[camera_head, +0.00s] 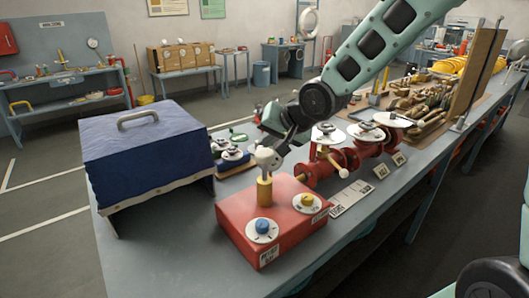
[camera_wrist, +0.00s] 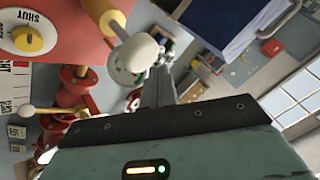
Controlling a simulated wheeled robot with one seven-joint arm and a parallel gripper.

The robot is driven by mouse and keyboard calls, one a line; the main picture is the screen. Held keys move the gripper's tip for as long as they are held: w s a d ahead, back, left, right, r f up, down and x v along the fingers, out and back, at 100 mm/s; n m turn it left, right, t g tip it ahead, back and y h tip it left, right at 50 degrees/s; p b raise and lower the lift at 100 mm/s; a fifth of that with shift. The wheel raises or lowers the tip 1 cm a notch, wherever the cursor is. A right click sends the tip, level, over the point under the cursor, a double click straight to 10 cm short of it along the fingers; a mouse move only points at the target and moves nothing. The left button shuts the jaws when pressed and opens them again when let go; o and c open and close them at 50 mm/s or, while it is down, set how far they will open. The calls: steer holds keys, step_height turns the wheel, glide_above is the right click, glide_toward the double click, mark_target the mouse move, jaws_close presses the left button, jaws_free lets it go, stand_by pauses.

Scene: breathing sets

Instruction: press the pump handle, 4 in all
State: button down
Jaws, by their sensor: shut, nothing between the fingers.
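The pump handle is a white rounded knob (camera_head: 267,158) on a yellow stem (camera_head: 264,190), upright on top of a red box (camera_head: 235,217). The knob also shows in the wrist view (camera_wrist: 135,52), left of my fingers, with the yellow stem running to the red box. My gripper (camera_head: 284,148) is shut and empty, close beside the knob on its right in the head view. In the wrist view my gripper (camera_wrist: 158,78) has its dark fingers together. I cannot tell whether they touch the knob.
The box carries a blue-knobbed dial (camera_head: 262,227) and a yellow-knobbed dial (camera_head: 307,201). Red valves (camera_head: 327,160) with white discs stand to the right. A blue-covered case (camera_head: 145,150) with a handle stands left. The bench front-left is clear.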

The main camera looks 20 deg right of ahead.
mark_target(270, 155)
steer(key=shift+f, duration=0.4)
steer(key=shift+s+f+b, duration=0.1)
steer(key=shift+f+b, duration=1.85)
steer(key=shift+f, duration=0.2)
stand_by(1.7)
steer(key=shift+r, duration=0.1)
stand_by(0.3)
steer(key=shift+r+p, duration=2.5)
steer(key=shift+p, duration=0.2)
steer(key=shift+r, duration=0.1)
step_height(270, 155, up, 5)
steer(key=p, duration=0.5)
